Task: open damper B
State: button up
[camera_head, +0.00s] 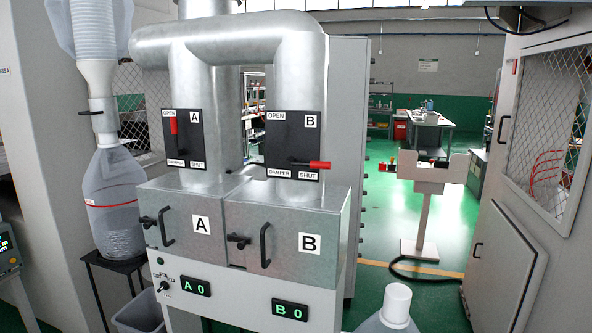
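The damper B plate (281,139) is a black panel on the right-hand metal duct, marked OPEN at its upper left and SHUT at its lower right. Its red-tipped lever (319,164) lies level, pointing right, just above the SHUT label. Beside it, the damper A plate (196,146) has its red lever (173,127) upright, pointing at its OPEN label. My gripper is not in view.
Metal boxes marked A (181,228) and B (309,262) stand below the dampers, with protruding black handles. The displays read A 0 (195,286) and B 0 (290,310). A clear container (394,309) stands at the bottom. Green floor (440,235) is open to the right.

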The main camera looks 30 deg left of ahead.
aim_at(290, 162)
jog(key=u, duration=1.4)
jog(key=k, duration=0.65)
jog(key=u, duration=0.45)
jog(key=i, duration=1.15)
jog(key=z, duration=0.2)
